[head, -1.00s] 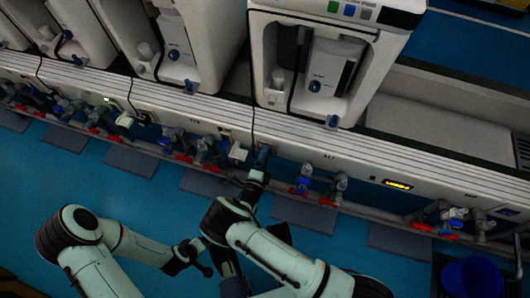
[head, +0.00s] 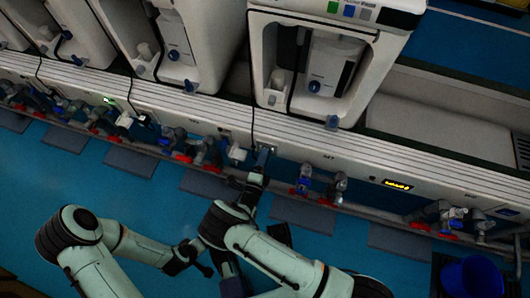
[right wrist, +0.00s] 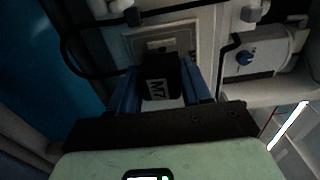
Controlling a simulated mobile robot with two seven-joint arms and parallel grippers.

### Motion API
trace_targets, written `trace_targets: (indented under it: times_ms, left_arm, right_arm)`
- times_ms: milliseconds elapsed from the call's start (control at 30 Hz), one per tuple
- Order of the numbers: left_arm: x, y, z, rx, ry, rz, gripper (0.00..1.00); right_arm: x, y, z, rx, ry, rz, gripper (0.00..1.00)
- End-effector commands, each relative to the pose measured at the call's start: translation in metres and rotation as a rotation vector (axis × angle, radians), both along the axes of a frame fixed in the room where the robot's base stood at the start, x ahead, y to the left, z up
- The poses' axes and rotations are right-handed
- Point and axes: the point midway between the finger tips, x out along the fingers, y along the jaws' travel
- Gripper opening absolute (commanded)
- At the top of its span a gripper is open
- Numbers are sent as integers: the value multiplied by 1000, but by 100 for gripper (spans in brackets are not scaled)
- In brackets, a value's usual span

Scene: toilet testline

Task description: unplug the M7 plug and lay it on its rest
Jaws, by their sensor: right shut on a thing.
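The black M7 plug (right wrist: 160,82), with its white "M7" label, sits between the blue fingers of my right gripper (right wrist: 162,90) in the right wrist view. The gripper is shut on it. The light socket plate (right wrist: 148,45) shows just beyond the plug; I cannot tell whether the plug's tip is clear of it. In the head view my right gripper (head: 260,163) is just in front of the socket (head: 268,148) on the rail. My left gripper (head: 204,268) is low, away from the rail, and its jaws are unclear. I cannot make out the plug's rest.
Blue- and red-handled valves (head: 303,180) stand right of the socket, with more to the left along the pipe. White toilet units (head: 330,65) stand behind the rail. A black cable (right wrist: 70,55) loops left in the wrist view. A blue bucket (head: 472,275) is at lower right.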

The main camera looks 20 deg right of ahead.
Motion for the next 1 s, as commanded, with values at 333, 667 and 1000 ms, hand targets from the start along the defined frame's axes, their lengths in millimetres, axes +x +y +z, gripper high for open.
trace_targets:
  times_ms: [333, 667, 1000]
  left_arm:
    - [0, 0, 4, 0, -1, 0, 85]
    - [0, 0, 7, 0, -2, 0, 85]
    - [0, 0, 10, 0, -3, 1, 85]
  right_arm:
    - [-12, 9, 0, 0, 0, 2, 0]
    - [-23, 16, 0, 1, 0, 1, 0]
    - [-35, 25, 0, 1, 0, 2, 0]
